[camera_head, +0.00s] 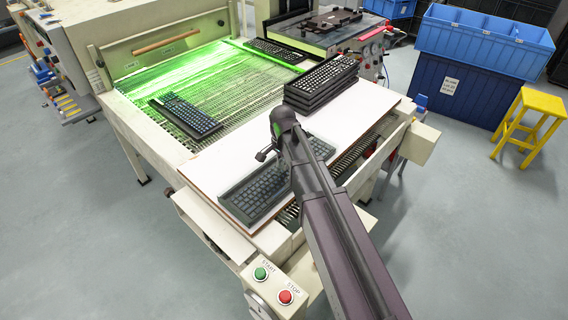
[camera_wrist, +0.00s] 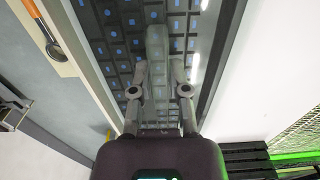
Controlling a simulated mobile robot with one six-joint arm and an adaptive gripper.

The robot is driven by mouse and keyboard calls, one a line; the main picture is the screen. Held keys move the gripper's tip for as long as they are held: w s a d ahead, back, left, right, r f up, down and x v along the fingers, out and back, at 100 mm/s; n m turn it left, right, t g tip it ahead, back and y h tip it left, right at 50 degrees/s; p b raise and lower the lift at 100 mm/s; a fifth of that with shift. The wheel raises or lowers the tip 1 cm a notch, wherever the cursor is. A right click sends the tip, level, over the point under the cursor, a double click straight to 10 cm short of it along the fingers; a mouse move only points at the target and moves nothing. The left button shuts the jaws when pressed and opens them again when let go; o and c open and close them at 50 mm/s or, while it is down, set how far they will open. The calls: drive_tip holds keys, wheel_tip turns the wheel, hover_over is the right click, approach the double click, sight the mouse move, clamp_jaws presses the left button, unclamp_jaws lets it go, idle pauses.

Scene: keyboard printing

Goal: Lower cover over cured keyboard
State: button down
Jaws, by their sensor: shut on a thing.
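The cured keyboard (camera_head: 262,186), dark with a greyish look, lies near the front edge of the white board. In the wrist view its keys (camera_wrist: 112,48) carry blue marks and show through what looks like the smoky, see-through cover (camera_wrist: 206,58). My gripper (camera_wrist: 159,68) has its two fingers closed on a pale grey handle-like piece (camera_wrist: 157,42) of the cover, over the keyboard. I cannot tell whether the cover rests fully down.
A stack of dark keyboards (camera_head: 319,84) stands at the board's back right. Another keyboard (camera_head: 185,115) lies on the green-lit mesh conveyor (camera_head: 215,80), and one more (camera_head: 275,50) lies at its far side. START and STOP buttons (camera_head: 273,284) are at the front. The board's middle is clear.

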drive_tip(key=c, duration=0.5)
unclamp_jaws()
drive_tip(key=shift+c, duration=0.2)
drive_tip(key=shift+r, duration=0.2)
drive_tip(key=shift+r+p, duration=3.35)
drive_tip(key=shift+p, duration=0.15)
drive_tip(key=s+d+n, duration=0.9)
drive_tip(key=s+d, duration=0.5)
drive_tip(key=shift+s+d, duration=0.25)
drive_tip(key=shift+s, duration=0.15)
